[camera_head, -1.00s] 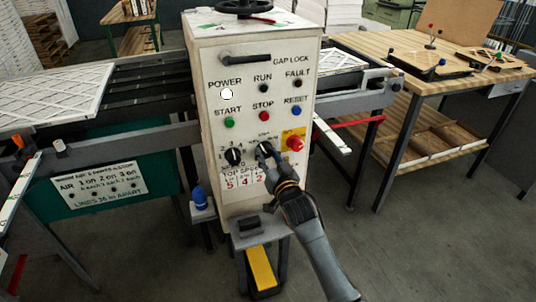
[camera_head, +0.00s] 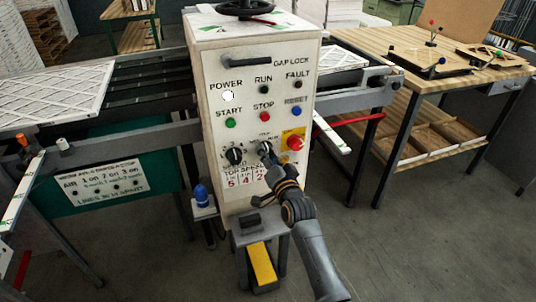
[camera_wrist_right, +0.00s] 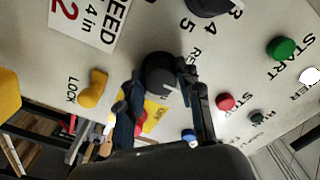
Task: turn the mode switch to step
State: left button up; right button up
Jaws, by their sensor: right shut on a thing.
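The mode switch is a round black knob (camera_head: 265,146) on the front of the white control box (camera_head: 210,130), right of another black knob (camera_head: 234,155). My right gripper (camera_head: 266,152) is at the mode switch from the front, its fingers closed on it. In the right wrist view the switch (camera_wrist_right: 160,72) sits between the two dark fingers (camera_wrist_right: 163,82), one on each side. A white mark shows at the knob's edge there. The lettering around it is partly hidden and too small to read fully, so its position is unclear. My left gripper is not in view.
A red stop button (camera_head: 294,143) on a yellow plate is close right of the switch. Green START (camera_head: 230,123), red STOP (camera_head: 264,117) and blue RESET (camera_head: 297,112) buttons are above. A stand (camera_head: 261,236) with a yellow pedal (camera_head: 262,264) is below.

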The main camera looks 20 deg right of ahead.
dwell(0.3)
jog(key=o, duration=1.2)
jog(key=shift+c, duration=0.2)
jog(key=shift+s, duration=0.1)
jog(key=s, duration=1.1)
jog(key=shift+s+d, duration=0.25)
jog(key=shift+s, duration=0.15)
